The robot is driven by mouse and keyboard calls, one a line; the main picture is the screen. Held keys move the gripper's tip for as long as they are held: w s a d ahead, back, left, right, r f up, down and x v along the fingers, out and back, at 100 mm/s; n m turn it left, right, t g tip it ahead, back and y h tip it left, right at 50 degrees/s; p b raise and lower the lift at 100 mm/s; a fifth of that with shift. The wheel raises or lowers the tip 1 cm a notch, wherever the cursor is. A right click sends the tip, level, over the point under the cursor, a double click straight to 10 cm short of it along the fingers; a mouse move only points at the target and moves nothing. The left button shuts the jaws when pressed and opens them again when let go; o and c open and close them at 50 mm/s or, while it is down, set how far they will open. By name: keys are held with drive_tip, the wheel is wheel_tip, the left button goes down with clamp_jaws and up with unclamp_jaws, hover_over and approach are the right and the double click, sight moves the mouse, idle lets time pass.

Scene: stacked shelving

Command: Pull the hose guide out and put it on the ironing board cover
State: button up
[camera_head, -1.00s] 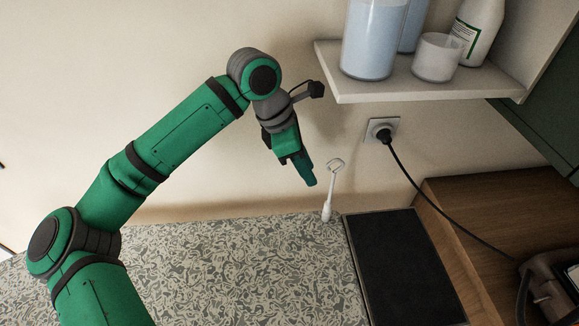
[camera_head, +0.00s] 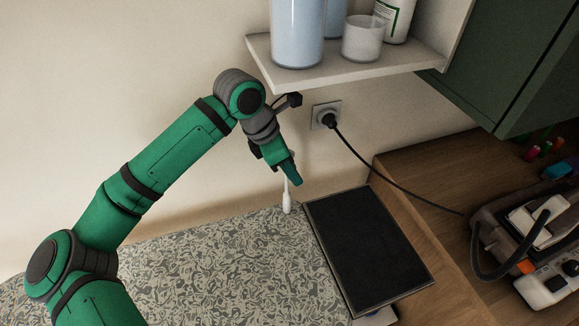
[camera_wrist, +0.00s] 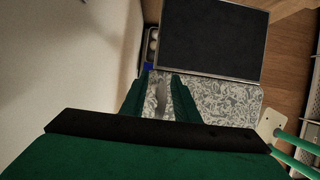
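The hose guide (camera_head: 287,203) is a thin white upright stick with a thicker lower end at the back edge of the ironing board, by the wall. Its top loop is hidden behind my gripper (camera_head: 291,178) in the head view. The ironing board cover (camera_head: 210,270) is grey with a swirling leaf pattern, and also shows in the wrist view (camera_wrist: 225,100). In the wrist view my gripper (camera_wrist: 157,82) points down with its fingers apart. A blurred greyish shape, likely the hose guide (camera_wrist: 161,95), shows between them; contact cannot be made out.
A dark flat panel (camera_head: 365,240) lies right of the cover. A shelf (camera_head: 350,73) with bottles and a cup hangs above and to the right. A plugged-in cord (camera_head: 375,183) runs to a dark device (camera_head: 510,235) on the wooden surface. The wall is close behind.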

clamp_jaws()
drive_tip(key=shift+w+r, duration=0.1)
drive_tip(key=shift+r, duration=0.5)
idle(0.6)
drive_tip(key=shift+a, duration=0.1)
drive_tip(key=shift+r, duration=0.15)
